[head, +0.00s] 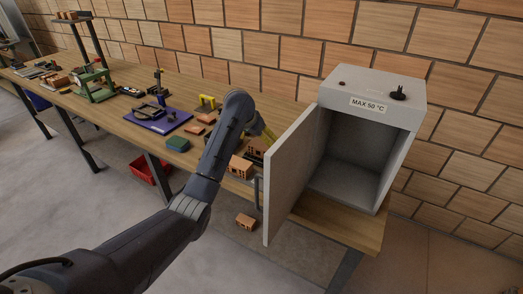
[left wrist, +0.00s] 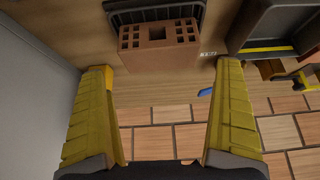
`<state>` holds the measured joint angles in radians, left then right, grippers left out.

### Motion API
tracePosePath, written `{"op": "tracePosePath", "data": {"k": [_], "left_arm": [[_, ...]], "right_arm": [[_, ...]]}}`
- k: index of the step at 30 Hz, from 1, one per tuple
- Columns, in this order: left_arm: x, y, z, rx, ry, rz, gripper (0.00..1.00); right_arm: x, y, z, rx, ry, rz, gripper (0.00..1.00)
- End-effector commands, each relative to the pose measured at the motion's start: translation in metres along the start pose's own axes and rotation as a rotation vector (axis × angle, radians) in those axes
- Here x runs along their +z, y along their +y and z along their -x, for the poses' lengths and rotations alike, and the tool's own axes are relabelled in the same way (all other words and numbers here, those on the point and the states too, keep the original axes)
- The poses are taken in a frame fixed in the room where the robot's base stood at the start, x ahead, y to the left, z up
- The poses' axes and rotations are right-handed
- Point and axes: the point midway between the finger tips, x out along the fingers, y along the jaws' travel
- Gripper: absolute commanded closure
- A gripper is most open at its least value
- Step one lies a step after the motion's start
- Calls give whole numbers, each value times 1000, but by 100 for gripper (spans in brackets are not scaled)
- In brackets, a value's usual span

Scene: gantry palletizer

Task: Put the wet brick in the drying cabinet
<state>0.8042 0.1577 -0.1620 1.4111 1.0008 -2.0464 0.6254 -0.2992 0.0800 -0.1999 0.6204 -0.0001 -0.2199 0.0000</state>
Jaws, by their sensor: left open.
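The drying cabinet (head: 372,122) is a grey box at the right end of the bench, labelled MAX 50 °C. Its door (head: 290,175) stands open and its inside looks empty. My left gripper (head: 266,133) is above the bench behind the door's left edge, partly hidden. In the left wrist view its yellow fingers (left wrist: 165,120) are wide apart with nothing between them. A reddish-brown brick with holes (left wrist: 158,50) lies beyond the fingertips, against a dark tray (left wrist: 150,12). Bricks also show in the head view near the door (head: 240,166). I cannot tell which is wet.
Another brick (head: 246,221) lies low, beside the door's bottom. A red crate (head: 150,168) is on the floor. A brick wall runs behind the bench.

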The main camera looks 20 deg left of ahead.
Motion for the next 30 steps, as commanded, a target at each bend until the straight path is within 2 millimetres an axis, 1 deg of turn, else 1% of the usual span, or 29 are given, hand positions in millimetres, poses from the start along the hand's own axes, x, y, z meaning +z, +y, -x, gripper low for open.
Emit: {"op": "tracePosePath", "data": {"k": [4,10,15,18,25,26,30], "left_arm": [[2,0,-9,0,-3,1,0],[4,-1,-34,0,-3,1,0],[3,-1,-48,0,-2,0,0],[3,-1,-52,0,-1,1,0],[3,-1,-52,0,0,0,0],[3,-1,-52,0,0,0,2],[3,-1,-52,0,0,0,19]], "right_arm": [[0,1,0,1,-1,0,0],[1,1,0,1,-1,0,0],[1,1,0,1,-1,0,0],[1,1,0,1,-1,0,0],[1,1,0,1,-1,0,0],[1,1,0,1,-2,0,0],[1,0,0,0,-2,0,0]]}}
